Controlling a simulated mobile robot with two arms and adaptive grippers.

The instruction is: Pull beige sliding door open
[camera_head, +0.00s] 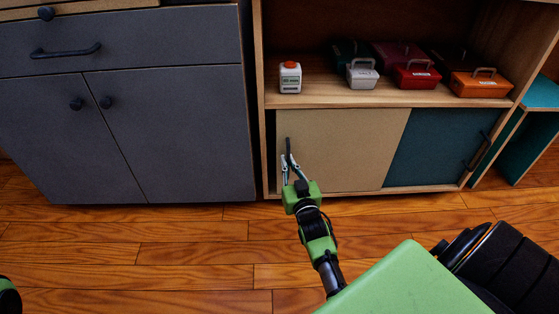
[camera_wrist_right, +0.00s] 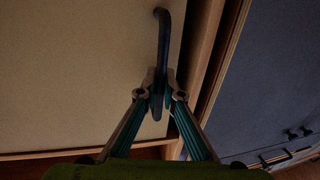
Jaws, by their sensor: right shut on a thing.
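The beige sliding door (camera_head: 350,140) covers the left part of the low cabinet's lower section. A narrow dark strip shows between its left edge and the cabinet's side. Its dark upright handle (camera_head: 288,146) is near the door's left edge. My right gripper (camera_head: 290,165) is at the handle, its fingers closed around the lower part. In the right wrist view, the two fingertips (camera_wrist_right: 160,92) pinch the dark handle (camera_wrist_right: 163,35) from both sides, against the beige door (camera_wrist_right: 70,70). My left gripper is not visible.
A teal sliding door (camera_head: 438,147) stands to the right of the beige one. A grey cabinet (camera_head: 170,130) is at the left. The wooden floor (camera_head: 150,250) in front is clear.

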